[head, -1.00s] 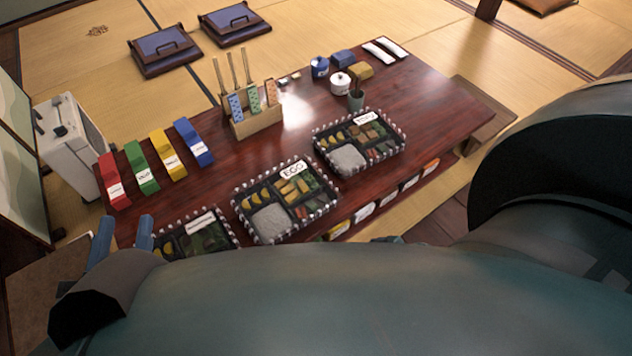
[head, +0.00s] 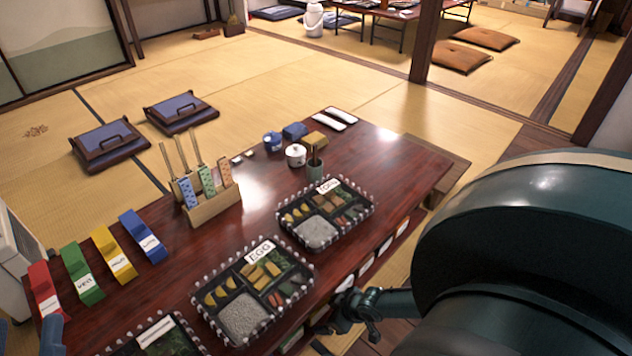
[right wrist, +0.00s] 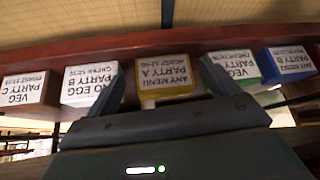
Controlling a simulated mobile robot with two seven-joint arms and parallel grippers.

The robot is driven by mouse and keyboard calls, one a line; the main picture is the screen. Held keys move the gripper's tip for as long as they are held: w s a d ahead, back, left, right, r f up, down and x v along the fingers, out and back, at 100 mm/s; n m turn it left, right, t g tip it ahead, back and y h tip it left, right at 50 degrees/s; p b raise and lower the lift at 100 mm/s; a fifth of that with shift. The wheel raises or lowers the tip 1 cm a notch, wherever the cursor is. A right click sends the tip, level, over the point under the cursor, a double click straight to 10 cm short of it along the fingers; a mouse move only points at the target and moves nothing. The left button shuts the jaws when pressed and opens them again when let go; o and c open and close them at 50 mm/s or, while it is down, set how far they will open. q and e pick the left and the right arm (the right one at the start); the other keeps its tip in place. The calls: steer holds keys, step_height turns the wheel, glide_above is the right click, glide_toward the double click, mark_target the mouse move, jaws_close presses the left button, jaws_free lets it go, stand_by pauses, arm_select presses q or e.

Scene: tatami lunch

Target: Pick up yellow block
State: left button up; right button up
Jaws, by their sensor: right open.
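A yellow block (head: 115,252) with a white label lies on the dark red table in the head view, between a green and a blue block. Another yellow block, labelled ANY MENU PARTY A (right wrist: 165,80), is in the middle of a row along the table edge in the right wrist view. My right gripper (right wrist: 163,82) is open and empty, its fingers apart on either side of that block's label, which appears beyond them. In the head view the right gripper (head: 342,312) is at the table's front edge, partly dark. My left gripper (head: 28,338) is cut off at lower left, fingers apart.
White (right wrist: 92,85), green (right wrist: 232,68) and blue (right wrist: 290,62) labelled blocks flank the yellow one closely. Lunch trays (head: 203,312), a wooden holder (head: 213,206) and small pots (head: 296,154) stand on the table.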

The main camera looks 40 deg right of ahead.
steer(key=w, duration=0.1)
steer(key=w+a+b, duration=0.1)
steer(key=w, duration=0.1)
steer(key=shift+w+f, duration=0.1)
steer(key=shift+w, duration=0.05)
steer(key=shift+w+f+b, duration=0.1)
steer(key=shift+f+b, duration=0.25)
steer(key=shift+w+f, duration=0.1)
steer(key=shift+f, duration=0.05)
arm_select(q)
step_height(320, 180, up, 3)
steer(key=m+h, duration=0.2)
steer(key=shift+w+a+f+m+t, duration=0.1)
steer(key=shift+w+a+m+t, duration=0.05)
steer(key=shift+m+t, duration=0.2)
arm_select(e)
steer(key=c, duration=0.7)
